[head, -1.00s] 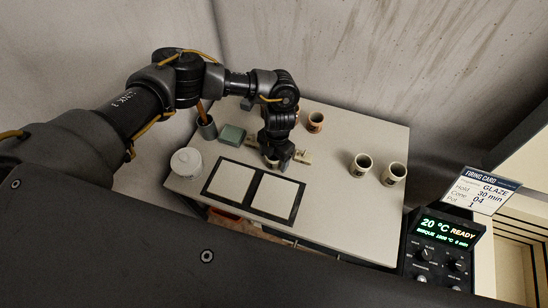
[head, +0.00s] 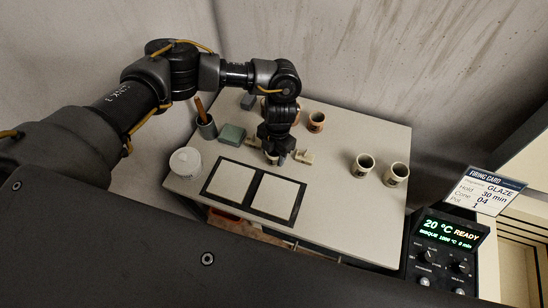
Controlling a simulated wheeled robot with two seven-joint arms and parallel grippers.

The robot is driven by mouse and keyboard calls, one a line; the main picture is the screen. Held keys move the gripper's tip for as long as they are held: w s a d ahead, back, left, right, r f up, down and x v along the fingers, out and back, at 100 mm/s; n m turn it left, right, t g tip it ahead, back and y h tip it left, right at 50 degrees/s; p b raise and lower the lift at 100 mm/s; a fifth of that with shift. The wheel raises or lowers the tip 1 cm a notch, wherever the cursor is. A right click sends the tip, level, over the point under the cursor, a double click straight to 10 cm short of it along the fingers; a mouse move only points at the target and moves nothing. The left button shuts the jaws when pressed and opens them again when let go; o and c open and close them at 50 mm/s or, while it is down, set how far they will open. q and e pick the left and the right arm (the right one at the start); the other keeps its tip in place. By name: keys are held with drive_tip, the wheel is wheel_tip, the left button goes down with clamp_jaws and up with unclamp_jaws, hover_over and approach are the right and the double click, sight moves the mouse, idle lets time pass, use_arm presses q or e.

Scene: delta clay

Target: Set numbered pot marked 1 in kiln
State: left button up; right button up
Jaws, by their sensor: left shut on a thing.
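My left gripper (head: 277,156) points down over the table just behind the framed tiles. A terracotta pot (head: 316,122) stands farther back. The kiln (head: 515,262) shows only in part at the right edge. My right gripper is not in view.
The white table (head: 335,215) is clear at its front right. A white jar (head: 186,163), a tool cup (head: 207,128) and a green block (head: 232,134) stand left. Framed tiles (head: 253,191) lie in front. The kiln controller (head: 442,250) and firing card (head: 484,191), reading pot 1, are right.

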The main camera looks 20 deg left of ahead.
use_arm(q)
drive_tip(key=s+d+r+b, duration=0.3)
drive_tip(key=s+d+r, duration=0.5)
drive_tip(key=s+r, duration=0.3)
wheel_tip(320, 180, up, 7)
drive_tip(key=w+a+m+t, duration=0.1)
drive_tip(key=m, duration=1.4)
drive_tip(key=w+a+m+t, duration=0.1)
drive_tip(key=m, duration=1.4)
drive_tip(key=shift+w+a+f+m+t+h, duration=0.2)
drive_tip(key=shift+a+m+t+h, duration=0.1)
drive_tip(key=shift+m, duration=0.1)
